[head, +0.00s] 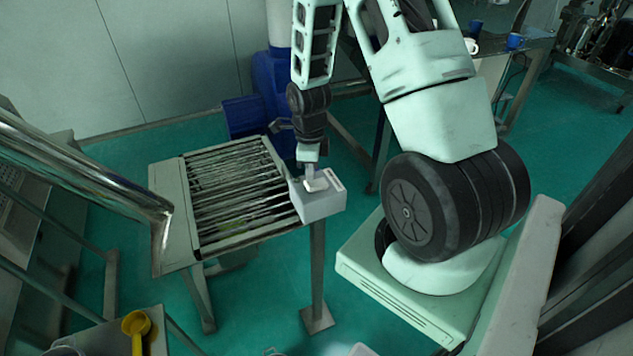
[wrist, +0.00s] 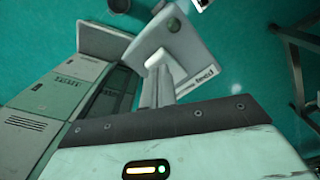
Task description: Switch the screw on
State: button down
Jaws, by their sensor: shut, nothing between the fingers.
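A grey control box (head: 322,206) sits on a post at the right end of a slatted metal frame. A pale raised plate (head: 334,182) is on its top. My gripper (head: 312,184) points down at the box top, with its fingers together and empty. In the wrist view the fingertips (wrist: 158,62) are over the box (wrist: 200,38), beside a pale plate with dark lettering (wrist: 195,80). A small round feature (wrist: 173,25) shows on the box beyond the fingertips. I cannot tell whether the fingers touch the box. The switch's setting cannot be made out.
The slatted frame (head: 170,215) extends left of the box. A blue machine (head: 270,85) stands behind it. A thick metal pipe (head: 80,165) crosses the left foreground. A yellow scoop (head: 137,325) lies at the lower left. A table with mugs (head: 515,42) is at the back right.

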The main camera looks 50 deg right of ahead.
jog(key=shift+f+b, duration=0.75)
jog(key=shift+f, duration=0.25)
dwell(0.3)
jog(key=shift+r, duration=0.1)
jog(key=shift+r+p, duration=2.9)
jog(key=shift+r, duration=0.55)
jog(key=s+a+r+n+y+b, duration=0.1)
jog(key=a+r+n+b, duration=0.2)
jog(key=a+n, duration=0.7)
jog(key=s+a+r+n+b, duration=0.1)
jog(key=a+r+n+b, duration=0.2)
jog(key=a+n, duration=0.8)
jog(key=s+a+r+n+b, duration=0.2)
jog(key=s+a+n+b, duration=0.2)
jog(key=s+a+n, duration=0.8)
jog(key=s+n, duration=0.3)
jog(key=n, duration=0.1)
jog(key=shift+a+r+b, duration=0.15)
jog(key=shift+b, duration=0.25)
